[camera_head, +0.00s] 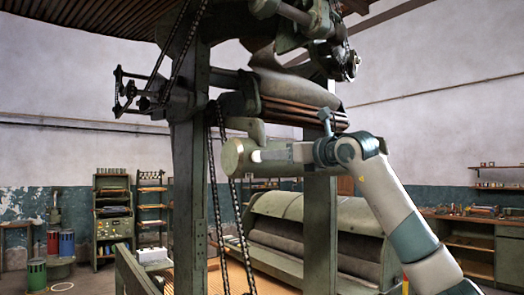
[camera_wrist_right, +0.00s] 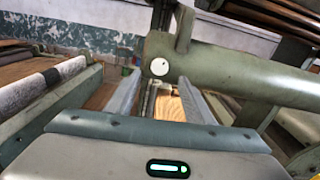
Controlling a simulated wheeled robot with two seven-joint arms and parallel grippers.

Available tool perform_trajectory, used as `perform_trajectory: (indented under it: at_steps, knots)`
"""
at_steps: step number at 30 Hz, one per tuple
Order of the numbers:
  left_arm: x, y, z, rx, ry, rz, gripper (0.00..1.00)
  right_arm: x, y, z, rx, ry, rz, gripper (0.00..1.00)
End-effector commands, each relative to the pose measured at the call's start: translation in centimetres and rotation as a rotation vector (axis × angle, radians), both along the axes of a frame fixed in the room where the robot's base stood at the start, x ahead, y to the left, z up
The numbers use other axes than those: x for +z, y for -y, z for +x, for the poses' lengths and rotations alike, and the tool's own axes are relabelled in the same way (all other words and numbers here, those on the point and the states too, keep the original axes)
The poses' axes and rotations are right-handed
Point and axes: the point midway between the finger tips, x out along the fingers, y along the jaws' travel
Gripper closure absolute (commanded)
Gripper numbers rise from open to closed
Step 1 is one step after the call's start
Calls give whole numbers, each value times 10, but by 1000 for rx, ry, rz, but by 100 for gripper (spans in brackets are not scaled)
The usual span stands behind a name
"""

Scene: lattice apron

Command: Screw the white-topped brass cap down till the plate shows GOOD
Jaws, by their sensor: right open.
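A round white disc with a small dark mark (camera_wrist_right: 159,67), which looks like the white top of the cap, sits near the left end of a green horizontal cylinder (camera_wrist_right: 225,75) in the right wrist view. No brass shows around it. My right gripper (camera_wrist_right: 158,78) is open and empty. Its two grey fingers point toward the disc, one either side and short of it as seen there. In the head view my right arm reaches in from the right to the green cylinder (camera_head: 236,158); its fingers cannot be made out. No plate lettering is readable. My left gripper is out of view.
A green upright post (camera_head: 189,200) and hanging chains (camera_head: 222,190) stand left of the cylinder. Wooden-slatted rollers (camera_head: 300,113) lie above it. A large roller machine (camera_head: 320,235) stands behind and below. Shelves (camera_head: 112,215) and a workbench (camera_head: 470,225) are far off.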

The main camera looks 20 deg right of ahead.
Motion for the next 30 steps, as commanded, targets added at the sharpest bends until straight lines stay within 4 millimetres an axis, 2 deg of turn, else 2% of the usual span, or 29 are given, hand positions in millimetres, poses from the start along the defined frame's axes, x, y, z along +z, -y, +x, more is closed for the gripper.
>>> perform_trajectory:
  at_steps: [1, 6, 12, 18, 27, 28, 30]
  knots:
    - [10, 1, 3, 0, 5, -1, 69, 4, -5, 9, 3, -2, 1, 52]
    - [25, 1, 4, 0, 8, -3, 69, 5, -14, 38, 1, -2, 2, 52]
    - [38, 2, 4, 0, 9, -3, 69, 3, -23, 62, 1, -2, 0, 52]
    - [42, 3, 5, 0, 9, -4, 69, 1, -27, 73, 1, 0, 0, 52]
    - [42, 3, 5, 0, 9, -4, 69, 0, -27, 74, 1, 1, -1, 52]
    - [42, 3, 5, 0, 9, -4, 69, 0, -27, 74, 1, 1, -1, 57]
    - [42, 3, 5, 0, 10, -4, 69, 0, -27, 74, 1, 1, -1, 74]
